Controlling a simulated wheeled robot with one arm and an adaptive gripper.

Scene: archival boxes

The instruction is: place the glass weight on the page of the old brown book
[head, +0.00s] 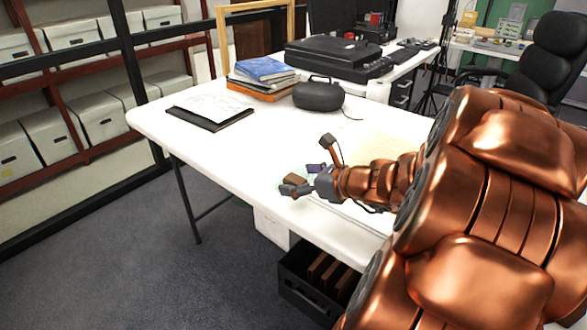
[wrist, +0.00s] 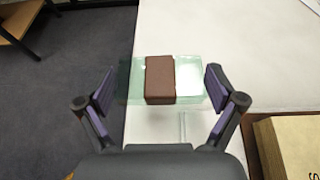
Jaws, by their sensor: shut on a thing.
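The glass weight (wrist: 190,72) is a clear greenish block with a brown band (wrist: 160,80) around its middle. My gripper (wrist: 160,76) is shut on it, with a purple-padded finger at each end. In the head view my gripper (head: 306,165) is at the table's near left edge, with the weight's brown part (head: 293,179) between the fingers. The wrist view shows the weight across the line of the table edge; its height above the table is unclear. The old brown book's tan page (wrist: 295,145) is at lower right there, partly cut off. In the head view the page (head: 375,148) is partly behind my arm.
The white table (head: 215,140) holds a dark folder with papers (head: 210,108), stacked books (head: 262,72), a black rounded case (head: 318,95) and a black flat machine (head: 335,57). A dark crate (head: 305,285) stands below the near edge. The table's middle left is clear.

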